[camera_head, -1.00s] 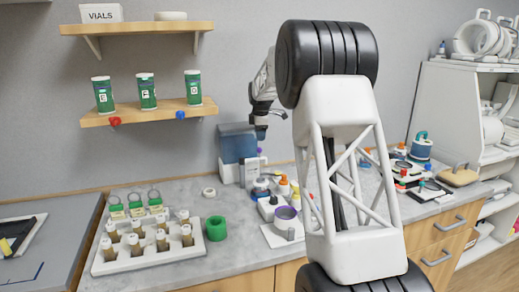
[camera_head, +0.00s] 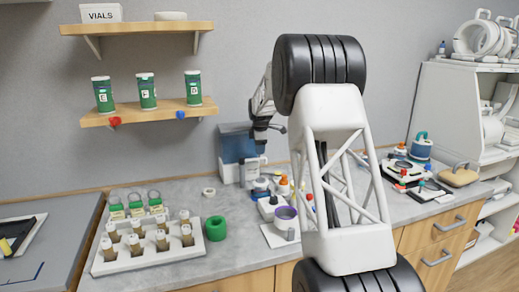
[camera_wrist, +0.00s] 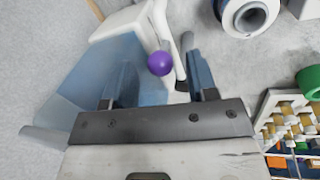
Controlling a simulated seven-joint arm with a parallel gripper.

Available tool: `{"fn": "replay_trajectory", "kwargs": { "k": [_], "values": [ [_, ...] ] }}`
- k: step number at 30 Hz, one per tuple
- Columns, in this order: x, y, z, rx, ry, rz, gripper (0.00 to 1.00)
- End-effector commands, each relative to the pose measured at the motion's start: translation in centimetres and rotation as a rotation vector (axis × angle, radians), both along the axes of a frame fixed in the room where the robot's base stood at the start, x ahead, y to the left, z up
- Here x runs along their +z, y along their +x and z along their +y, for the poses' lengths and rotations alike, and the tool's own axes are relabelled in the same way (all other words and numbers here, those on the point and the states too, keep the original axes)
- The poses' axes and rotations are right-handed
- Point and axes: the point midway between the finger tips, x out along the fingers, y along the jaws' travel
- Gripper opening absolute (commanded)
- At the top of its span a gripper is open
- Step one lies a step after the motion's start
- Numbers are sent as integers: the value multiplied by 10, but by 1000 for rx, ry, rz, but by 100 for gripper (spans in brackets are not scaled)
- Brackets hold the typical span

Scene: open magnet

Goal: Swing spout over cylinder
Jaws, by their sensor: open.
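A blue-and-white dispenser (camera_head: 236,150) stands against the wall at the back of the counter. In the wrist view its translucent blue tank (camera_wrist: 85,75) and white body (camera_wrist: 120,22) show on the left. A purple ball knob (camera_wrist: 160,63) sits beside a pale spout-like bar (camera_wrist: 176,50). My gripper (camera_head: 262,136) is above the front of the dispenser. In the wrist view its fingers (camera_wrist: 160,72) are open, with the knob appearing between them; contact cannot be told. I cannot tell which item is the cylinder.
A white ring (camera_head: 209,192) lies left of the dispenser. A green ring (camera_head: 216,228) and a vial rack (camera_head: 150,262) are farther front-left. Small bottles (camera_head: 284,188) and a purple-topped device (camera_head: 285,222) stand right of the dispenser. Shelves with green canisters (camera_head: 147,92) are above left.

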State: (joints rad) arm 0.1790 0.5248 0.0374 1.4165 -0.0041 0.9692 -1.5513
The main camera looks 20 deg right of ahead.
Motion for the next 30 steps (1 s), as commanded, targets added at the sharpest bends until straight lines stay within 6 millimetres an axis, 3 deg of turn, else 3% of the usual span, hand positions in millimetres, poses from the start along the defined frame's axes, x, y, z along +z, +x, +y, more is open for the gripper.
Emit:
{"fn": "replay_trajectory", "kwargs": {
  "k": [14,24,30],
  "values": [
    [-9,1,0,0,0,1,51],
    [-9,1,0,0,0,1,0],
    [-9,1,0,-1,0,1,0]
  ]
}}
